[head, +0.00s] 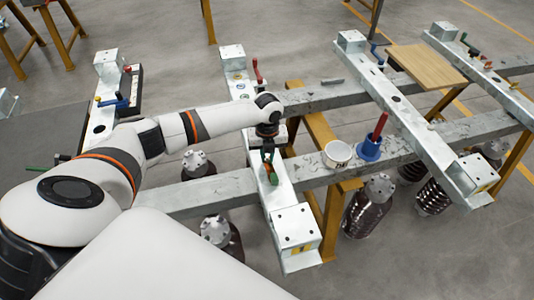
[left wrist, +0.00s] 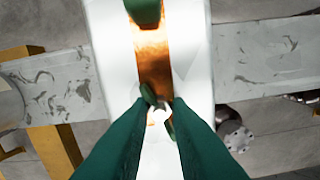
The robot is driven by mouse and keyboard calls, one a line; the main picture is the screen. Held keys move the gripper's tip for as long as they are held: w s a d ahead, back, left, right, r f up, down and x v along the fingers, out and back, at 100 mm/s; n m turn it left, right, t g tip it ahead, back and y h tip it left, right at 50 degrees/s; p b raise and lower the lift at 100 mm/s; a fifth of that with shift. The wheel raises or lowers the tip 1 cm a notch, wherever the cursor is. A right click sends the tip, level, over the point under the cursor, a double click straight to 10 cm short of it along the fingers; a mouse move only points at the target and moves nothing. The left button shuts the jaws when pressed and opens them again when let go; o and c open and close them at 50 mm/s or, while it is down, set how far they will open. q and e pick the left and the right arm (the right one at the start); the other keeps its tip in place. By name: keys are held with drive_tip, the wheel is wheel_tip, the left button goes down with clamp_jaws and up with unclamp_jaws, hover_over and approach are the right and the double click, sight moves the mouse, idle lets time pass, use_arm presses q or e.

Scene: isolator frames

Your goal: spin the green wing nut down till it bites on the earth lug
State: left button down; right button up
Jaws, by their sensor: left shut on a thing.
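The green wing nut (left wrist: 148,95) shows in the left wrist view on a pale stud, one wing above and one below the stud's end. It sits at the near end of a copper-coloured strip (left wrist: 153,60), which looks like the earth lug, on a bright steel beam. My left gripper (left wrist: 159,108) has dark green fingers, shut on the wing nut from both sides. In the head view my left gripper (head: 267,148) points down at the beam and hides most of the nut. Whether the nut touches the strip cannot be told. My right gripper is not in view.
A green block (left wrist: 145,10) covers the strip's far end. In the head view, a white tub (head: 337,154) and a blue holder (head: 369,148) with a red handle stand right of the gripper. A wooden board (head: 427,66) lies farther right. A red lever (head: 257,70) stands behind.

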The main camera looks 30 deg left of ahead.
sight(267, 158)
use_arm(q)
drive_tip(key=shift+d+r, duration=0.1)
drive_tip(key=c, duration=1.2)
unclamp_jaws()
drive_tip(key=shift+c, duration=0.2)
wheel_tip(267, 158, up, 12)
drive_tip(key=b, duration=0.1)
